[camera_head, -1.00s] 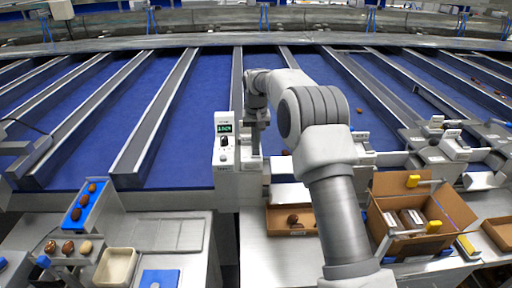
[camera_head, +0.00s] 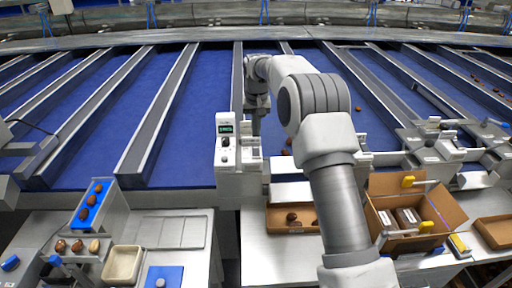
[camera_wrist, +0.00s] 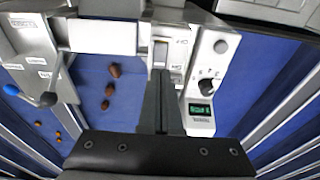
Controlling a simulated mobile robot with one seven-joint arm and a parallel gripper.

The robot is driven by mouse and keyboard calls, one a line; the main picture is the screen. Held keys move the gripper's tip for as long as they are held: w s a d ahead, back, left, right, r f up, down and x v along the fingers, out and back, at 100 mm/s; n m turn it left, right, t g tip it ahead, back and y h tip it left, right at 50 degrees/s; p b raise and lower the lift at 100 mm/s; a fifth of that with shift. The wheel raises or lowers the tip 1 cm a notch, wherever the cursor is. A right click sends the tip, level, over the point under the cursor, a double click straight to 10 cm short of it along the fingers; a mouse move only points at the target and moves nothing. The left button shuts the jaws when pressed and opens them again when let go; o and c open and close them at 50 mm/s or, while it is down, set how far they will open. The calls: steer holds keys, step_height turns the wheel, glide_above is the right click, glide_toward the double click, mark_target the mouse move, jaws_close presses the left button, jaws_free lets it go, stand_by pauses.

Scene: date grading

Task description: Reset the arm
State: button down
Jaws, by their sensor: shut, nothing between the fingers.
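My arm reaches forward over the control post in the head view, and my gripper (camera_head: 257,128) points down just above and behind that post. In the wrist view my gripper (camera_wrist: 160,85) shows two dark fingers pressed together with nothing between them. The control post (camera_head: 226,145) has a small green display and a knob. It also shows in the wrist view (camera_wrist: 208,75), close beside the fingertips. I cannot tell whether the fingers touch it.
Blue sorting lanes (camera_head: 190,130) with metal dividers stretch behind. Several dates (camera_wrist: 110,88) lie on the blue lane near the fingers. An open cardboard box (camera_head: 455,215), a brown tray (camera_head: 278,222), a cream bin (camera_head: 122,264) and a blue date holder (camera_head: 92,205) stand in front.

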steer(key=shift+r, duration=0.1)
steer(key=s+d+r+t+b, duration=0.1)
steer(key=s+d+r, duration=0.2)
steer(key=s+r, duration=0.55)
steer(key=s+d+r+t+b, duration=0.1)
steer(key=s+d+r, duration=0.2)
steer(key=s+r, duration=0.55)
steer(key=s+d+f+t+b, duration=0.1)
steer(key=s+f, duration=0.2)
steer(key=s, duration=1)
steer(key=s+d+f+b, duration=0.1)
steer(key=s+f, duration=0.3)
steer(key=s, duration=0.9)
steer(key=shift+s+d+t+b, duration=0.3)
steer(key=shift+d+t, duration=0.1)
steer(key=shift+d, duration=0.3)
